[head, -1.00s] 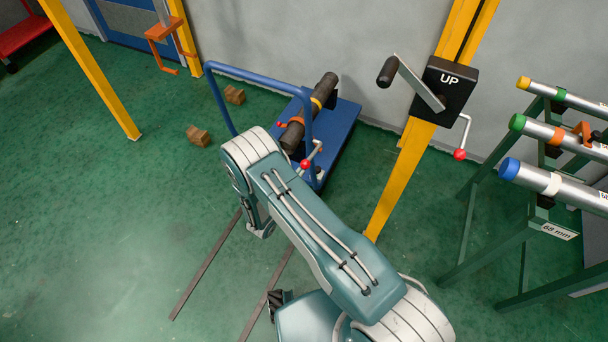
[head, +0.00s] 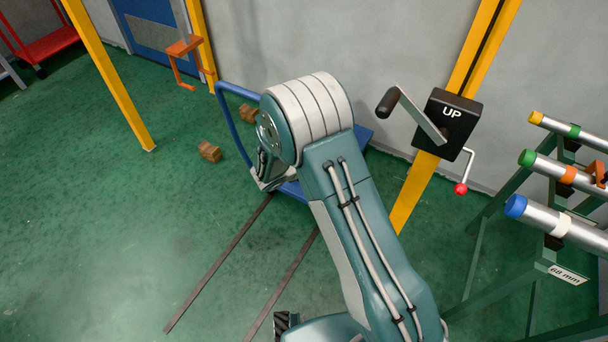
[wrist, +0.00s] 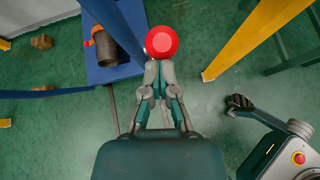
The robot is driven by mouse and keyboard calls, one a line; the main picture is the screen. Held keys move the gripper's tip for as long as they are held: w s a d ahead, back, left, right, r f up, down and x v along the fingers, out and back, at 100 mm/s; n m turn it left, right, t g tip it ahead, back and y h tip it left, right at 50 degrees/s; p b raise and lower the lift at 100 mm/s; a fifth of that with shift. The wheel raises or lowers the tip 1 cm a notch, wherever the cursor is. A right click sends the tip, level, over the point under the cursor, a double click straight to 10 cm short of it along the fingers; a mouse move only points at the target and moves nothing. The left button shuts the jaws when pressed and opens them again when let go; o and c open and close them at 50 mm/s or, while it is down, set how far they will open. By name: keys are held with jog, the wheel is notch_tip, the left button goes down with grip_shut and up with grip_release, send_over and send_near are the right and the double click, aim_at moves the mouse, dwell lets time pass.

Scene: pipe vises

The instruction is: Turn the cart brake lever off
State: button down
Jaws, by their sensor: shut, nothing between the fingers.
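The blue cart (head: 362,136) stands near the back wall, mostly hidden behind my arm in the head view. Its deck (wrist: 134,22) and part of its blue frame (wrist: 45,93) show in the wrist view. A round red knob (wrist: 161,42), apparently the cart's brake lever end, is right in front of my fingertips. The lever's arm is hidden beneath the knob. My gripper (wrist: 160,68) is shut and empty, with its tips just below the knob in the picture. I cannot tell whether they touch it.
A dark pipe (wrist: 105,45) lies on the cart. A yellow post (head: 405,195) carries a black UP crank box (head: 447,122) with its own red-knobbed lever (head: 461,188). A green pipe rack (head: 483,250) stands at right.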

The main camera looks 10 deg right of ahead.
jog(key=shift+w+d+r, duration=0.45)
jog(key=shift+w+d, duration=0.15)
jog(key=shift+w+d+r, duration=0.4)
jog(key=shift+w+d, duration=0.15)
jog(key=shift+w, duration=0.05)
jog(key=shift+w+d+r, duration=0.25)
jog(key=shift+w+d, duration=0.15)
jog(key=shift+w, duration=0.25)
jog(key=shift+w+d+r, duration=0.2)
jog(key=shift+w+d, duration=0.2)
jog(key=shift+w, duration=0.25)
jog(key=shift+a, duration=0.15)
jog(key=w+r+v, duration=0.1)
jog(key=r+v, duration=0.1)
jog(key=v, duration=1.1)
jog(key=shift+w+d, duration=0.2)
jog(key=shift+d, duration=0.1)
